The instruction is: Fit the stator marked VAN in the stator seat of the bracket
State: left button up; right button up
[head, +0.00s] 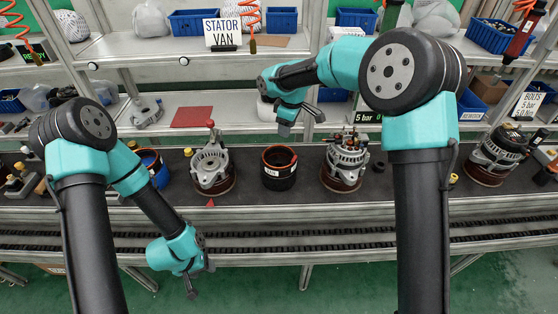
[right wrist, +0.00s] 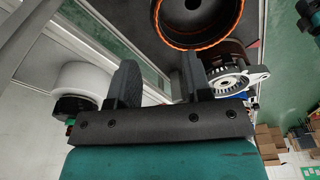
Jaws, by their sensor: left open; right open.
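A dark stator (head: 279,176) with a reddish inside and a small white label stands upright on the belt; the label is too small to read. The silver bracket (head: 211,163) sits on a round brown base to its left, with a red-knobbed post beside it. My right gripper (head: 301,121) is open and empty above and behind the stator, apart from it. In the right wrist view its two fingers (right wrist: 160,72) stand apart, with an orange-rimmed round part (right wrist: 180,38) beyond them. My left gripper (head: 200,280) is open and empty in front of the belt's front edge.
A built-up alternator (head: 346,155) stands right of the stator, and another (head: 495,152) at the far right. Shelves behind hold bins and a "STATOR VAN" sign (head: 222,33). A red mat (head: 192,116) lies on the lower shelf.

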aim_at(284, 146)
jog(key=shift+w+a+f, duration=0.1)
jog(key=shift+f, duration=1.05)
jog(key=shift+w+a+f, duration=0.1)
jog(key=shift+f, duration=1)
jog(key=shift+w+a+f, duration=0.1)
jog(key=shift+w+f, duration=0.05)
jog(key=shift+f, duration=2.45)
grip_shut()
jog(key=shift+r, duration=0.1)
